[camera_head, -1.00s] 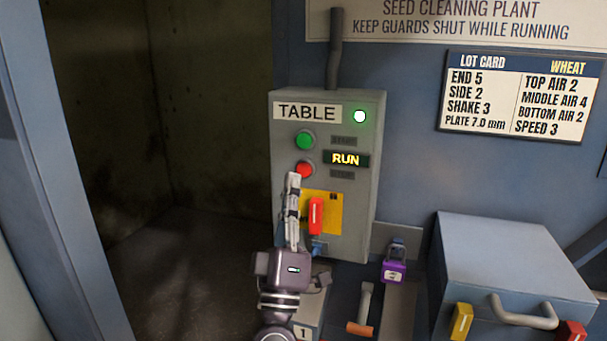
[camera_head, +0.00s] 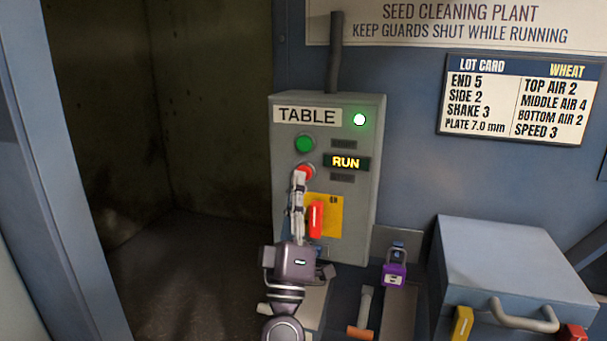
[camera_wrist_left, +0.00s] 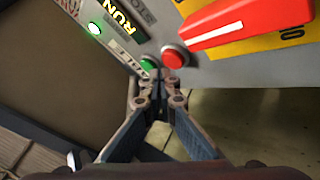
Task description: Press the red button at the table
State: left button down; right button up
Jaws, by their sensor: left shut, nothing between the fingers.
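The red button (camera_head: 305,169) is on the front of the grey control box (camera_head: 355,220) labelled TABLE, below the green button (camera_head: 304,143). The box's display reads RUN and its lamp is lit. My left gripper (camera_head: 299,178) is shut and empty, with its fingertips at the red button, covering its lower part in the head view. In the left wrist view, the shut fingertips (camera_wrist_left: 160,82) are close beside the red button (camera_wrist_left: 174,56) and the green button (camera_wrist_left: 148,63). I cannot tell whether they touch the red button. My right gripper is not in view.
A red switch handle (camera_head: 316,218) on a yellow plate sits just right of my left fingers. A purple padlock (camera_head: 394,275) hangs right of the box. A grey-blue box with a handle (camera_head: 525,318) stands at the lower right. An open dark bay lies left.

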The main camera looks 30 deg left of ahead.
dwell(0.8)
pick_arm(q)
jog(key=shift+w+a, duration=0.15)
jog(key=shift+w, duration=0.25)
jog(key=shift+w+a, duration=0.1)
jog(key=shift+w, duration=0.35)
dwell(0.7)
jog(key=shift+s, duration=0.1)
jog(key=shift+s+d+p, duration=0.25)
jog(key=shift+s+p, duration=0.15)
jog(key=shift+s, duration=0.35)
jog(key=s, duration=0.2)
jog(key=s+d+p, duration=0.1)
jog(key=s, duration=0.2)
dwell(0.4)
